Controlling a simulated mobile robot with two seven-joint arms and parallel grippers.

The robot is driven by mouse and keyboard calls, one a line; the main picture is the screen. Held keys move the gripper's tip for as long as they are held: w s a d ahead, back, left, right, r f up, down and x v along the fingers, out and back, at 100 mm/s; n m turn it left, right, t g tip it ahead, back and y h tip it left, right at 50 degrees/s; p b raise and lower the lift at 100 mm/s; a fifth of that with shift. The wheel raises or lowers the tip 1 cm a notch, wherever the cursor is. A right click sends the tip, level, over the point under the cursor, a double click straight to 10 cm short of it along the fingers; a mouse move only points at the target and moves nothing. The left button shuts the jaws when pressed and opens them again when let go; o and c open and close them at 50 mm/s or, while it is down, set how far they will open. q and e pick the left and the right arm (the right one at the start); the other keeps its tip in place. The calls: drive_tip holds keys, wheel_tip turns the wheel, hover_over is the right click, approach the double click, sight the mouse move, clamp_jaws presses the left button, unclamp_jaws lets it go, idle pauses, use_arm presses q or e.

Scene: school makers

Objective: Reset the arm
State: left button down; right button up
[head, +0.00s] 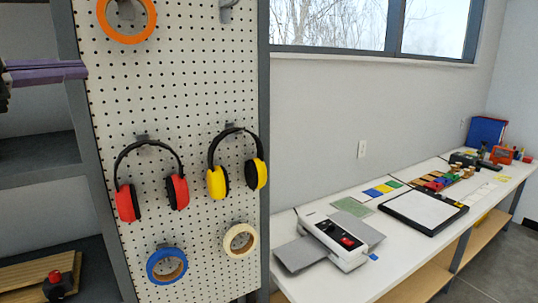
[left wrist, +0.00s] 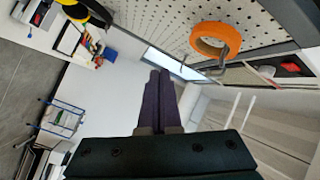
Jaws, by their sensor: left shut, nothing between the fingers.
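My left gripper (head: 78,70) reaches in from the left edge of the head view, with purple fingers pressed together. It is in front of the left upright of the pegboard (head: 190,110), apart from the hanging items. In the left wrist view its purple fingers (left wrist: 158,76) are shut with nothing between them. An orange tape roll (head: 127,39) hangs on a hook at the top of the pegboard. The orange roll also shows in the left wrist view (left wrist: 208,29), to the right of the fingertips and apart from them. My right gripper is not in view.
Red earmuffs (head: 177,192), yellow earmuffs (head: 217,182), a blue tape roll (head: 153,268) and a cream tape roll (head: 229,241) hang lower on the pegboard. A long white table (head: 380,275) along the right wall holds a white machine (head: 326,230) and several other items. Shelves (head: 35,160) stand at left.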

use_arm(q)
drive_tip(key=a+r+n+t+y, duration=0.1)
drive_tip(key=a+r+n+y, duration=0.1)
drive_tip(key=a+n+y, duration=0.6)
drive_tip(key=a+r+n+t+y, duration=0.1)
drive_tip(key=a+r+n+y, duration=0.2)
drive_tip(key=a+n+y, duration=0.5)
drive_tip(key=s+a+f+n+g+y, duration=0.2)
drive_tip(key=s+a+f+g+y, duration=0.25)
drive_tip(key=a+f+g, duration=0.35)
drive_tip(key=s+d+f+g+h, duration=0.2)
drive_tip(key=s+f+g+h, duration=0.3)
drive_tip(key=s+f+g, duration=0.5)
drive_tip(key=s+d+f+m+t+h, duration=0.2)
drive_tip(key=s+d+f, duration=0.3)
drive_tip(key=d+f, duration=0.45)
drive_tip(key=s+d+f+m+t+h, duration=0.1)
drive_tip(key=s+d+f+m+h, duration=0.15)
drive_tip(key=s+d+f, duration=0.7)
drive_tip(key=s+d+r+h, duration=0.2)
drive_tip(key=s+d, duration=0.1)
drive_tip(key=d, duration=0.4)
drive_tip(key=s+d+r+h, duration=0.1)
drive_tip(key=s+d+r, duration=0.15)
drive_tip(key=d, duration=0.35)
wheel_tip(320, 180, up, 12)
drive_tip(key=p, duration=1.2)
drive_tip(key=shift+s+d+n, duration=0.3)
drive_tip(key=shift+n, duration=0.15)
